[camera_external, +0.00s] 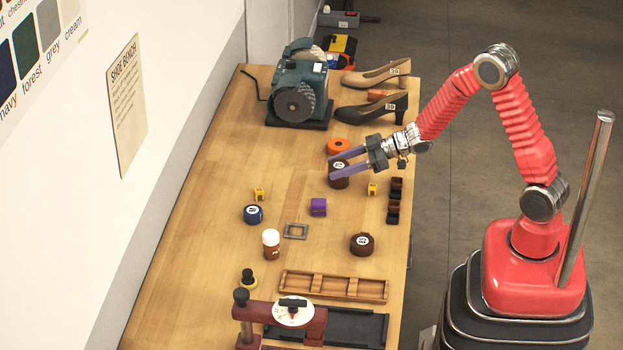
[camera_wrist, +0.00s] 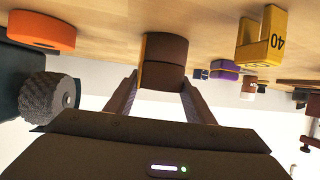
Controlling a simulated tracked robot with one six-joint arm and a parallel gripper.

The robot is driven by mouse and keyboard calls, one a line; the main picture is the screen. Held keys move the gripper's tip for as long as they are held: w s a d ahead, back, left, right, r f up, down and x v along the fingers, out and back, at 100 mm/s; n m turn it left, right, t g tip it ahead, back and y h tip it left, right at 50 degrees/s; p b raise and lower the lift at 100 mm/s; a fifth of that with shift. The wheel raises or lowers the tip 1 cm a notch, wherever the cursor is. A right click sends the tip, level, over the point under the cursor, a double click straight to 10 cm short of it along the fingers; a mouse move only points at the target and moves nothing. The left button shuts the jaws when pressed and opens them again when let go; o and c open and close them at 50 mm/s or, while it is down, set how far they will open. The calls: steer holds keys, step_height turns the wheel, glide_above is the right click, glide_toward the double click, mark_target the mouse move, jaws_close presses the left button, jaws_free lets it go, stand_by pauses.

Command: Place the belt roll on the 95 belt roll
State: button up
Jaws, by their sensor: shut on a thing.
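My gripper (camera_external: 331,171) is shut on a dark brown belt roll (camera_external: 339,165) with a pale number label on top, near the middle of the bench. In the wrist view the held roll (camera_wrist: 161,77) sits between both fingers. A second dark brown roll (camera_wrist: 166,47) shows directly on its table side, lined up with it, with a thin seam between them. They look stacked, but I cannot tell whether they touch fully. The lower roll (camera_external: 341,185) is mostly hidden in the outside view, and its number is hidden. Another brown roll (camera_external: 361,246) and a blue roll (camera_external: 253,216) stand apart.
An orange roll (camera_external: 338,146) lies just behind the gripper. Shoes (camera_external: 372,108) and a grinder (camera_external: 297,92) stand behind.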

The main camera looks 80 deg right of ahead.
steer(key=o, duration=1.1)
steer(key=shift+r, duration=0.1)
steer(key=v, duration=1.2)
